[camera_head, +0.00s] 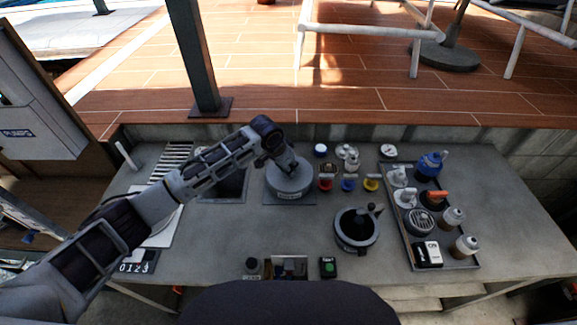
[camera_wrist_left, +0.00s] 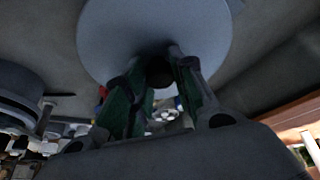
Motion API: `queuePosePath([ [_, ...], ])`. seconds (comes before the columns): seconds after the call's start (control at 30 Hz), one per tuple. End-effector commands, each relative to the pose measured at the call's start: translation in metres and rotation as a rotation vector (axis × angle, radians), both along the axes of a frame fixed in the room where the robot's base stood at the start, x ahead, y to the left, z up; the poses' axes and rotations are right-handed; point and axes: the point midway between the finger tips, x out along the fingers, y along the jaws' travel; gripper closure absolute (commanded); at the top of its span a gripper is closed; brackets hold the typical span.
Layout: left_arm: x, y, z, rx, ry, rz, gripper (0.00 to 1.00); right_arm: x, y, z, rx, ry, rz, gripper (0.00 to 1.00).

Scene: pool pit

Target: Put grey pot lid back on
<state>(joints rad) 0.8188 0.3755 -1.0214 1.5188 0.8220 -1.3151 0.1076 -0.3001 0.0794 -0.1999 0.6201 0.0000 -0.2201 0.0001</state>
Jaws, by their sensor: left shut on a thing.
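The grey round lid (camera_head: 289,184) is over a square dark pad with a small label, at the middle back of the counter. My left gripper (camera_head: 287,166) reaches it from above left. In the left wrist view the gripper (camera_wrist_left: 160,80) is shut on the lid's dark knob, with the lid's pale disc (camera_wrist_left: 130,30) filling the top. I cannot tell whether the lid touches the pad. A dark open pot (camera_head: 345,242) stands apart from it, to the front right, with a handle-like piece at its rim. The pot also shows in the left wrist view (camera_wrist_left: 22,92). My right gripper is not in view.
A tray (camera_head: 463,262) with jars, knobs and a blue pot stands at the right. Red, blue and yellow knobs (camera_head: 348,184) sit right of the lid. A green button (camera_head: 328,267) is at the front edge. Bare counter (camera_head: 225,235) lies left of the pot.

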Motion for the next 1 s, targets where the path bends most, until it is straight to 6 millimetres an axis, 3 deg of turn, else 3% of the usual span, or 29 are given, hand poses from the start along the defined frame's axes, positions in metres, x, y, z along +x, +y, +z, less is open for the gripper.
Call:
queuePosePath([
  [0.33, -0.0003, -0.0001, -0.0012, 0.000, 0.001, 0.000, 1.00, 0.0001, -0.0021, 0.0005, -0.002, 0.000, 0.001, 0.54],
  [0.37, -0.0003, -0.0001, -0.0014, 0.001, 0.001, 0.000, 0.71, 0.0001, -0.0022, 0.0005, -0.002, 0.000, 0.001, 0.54],
  [0.53, -0.0003, 0.0000, -0.0013, 0.001, 0.001, 0.000, 0.49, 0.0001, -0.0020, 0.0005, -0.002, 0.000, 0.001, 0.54],
  [0.77, -0.0002, 0.0000, -0.0010, 0.001, 0.001, 0.000, 0.49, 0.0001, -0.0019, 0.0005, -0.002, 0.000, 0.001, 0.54],
  [0.83, -0.0003, 0.0003, -0.0014, 0.001, 0.001, 0.000, 0.42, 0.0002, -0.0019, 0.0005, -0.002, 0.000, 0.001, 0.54],
  [1.0, -0.0002, 0.0002, -0.0012, 0.001, 0.001, 0.000, 0.42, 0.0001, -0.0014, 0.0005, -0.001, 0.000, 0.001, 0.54],
])
